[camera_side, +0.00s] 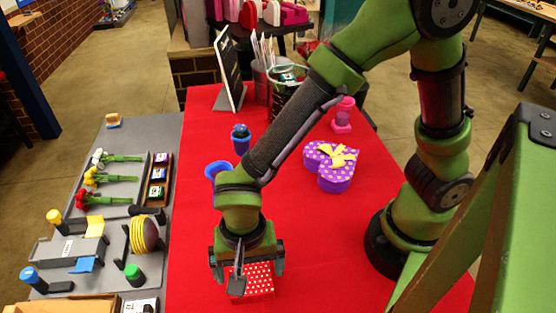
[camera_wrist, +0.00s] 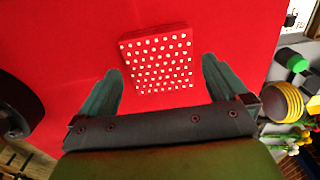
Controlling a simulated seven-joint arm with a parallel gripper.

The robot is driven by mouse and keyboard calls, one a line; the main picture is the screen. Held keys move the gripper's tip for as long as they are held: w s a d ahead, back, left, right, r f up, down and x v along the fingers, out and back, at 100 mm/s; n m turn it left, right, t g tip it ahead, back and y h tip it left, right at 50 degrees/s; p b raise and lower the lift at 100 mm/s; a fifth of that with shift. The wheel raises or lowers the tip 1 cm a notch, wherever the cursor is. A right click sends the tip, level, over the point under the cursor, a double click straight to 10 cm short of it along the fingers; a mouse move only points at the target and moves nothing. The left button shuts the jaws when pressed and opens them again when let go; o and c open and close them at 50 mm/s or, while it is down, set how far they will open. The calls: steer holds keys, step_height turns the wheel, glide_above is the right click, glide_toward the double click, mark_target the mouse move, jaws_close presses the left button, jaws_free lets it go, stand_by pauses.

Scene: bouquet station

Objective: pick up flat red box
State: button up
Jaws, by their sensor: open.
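The flat red box (camera_side: 259,281) with white dots lies on the red tabletop near its front edge in the side view. It also shows in the wrist view (camera_wrist: 158,60), its dotted top facing the camera and lying slightly turned. My gripper (camera_side: 246,272) is above the box, pointing down, and partly hides it in the side view. In the wrist view my gripper (camera_wrist: 160,82) is open, with one dark green finger to the left and one to the right of the box. Both fingers appear apart from it. Their height above the tabletop is hard to tell.
A purple heart-shaped box (camera_side: 334,177) with a yellow bow sits behind and right. A grey bench (camera_side: 112,220) with flowers and spools lies left. Red tabletop around the box is clear.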

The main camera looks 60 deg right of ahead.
mark_target(250, 275)
step_height(250, 275, down, 3)
steer(key=shift+w+d+f, duration=0.1)
steer(key=shift+f, duration=0.05)
steer(key=shift+c, duration=0.3)
steer(key=c, duration=0.8)
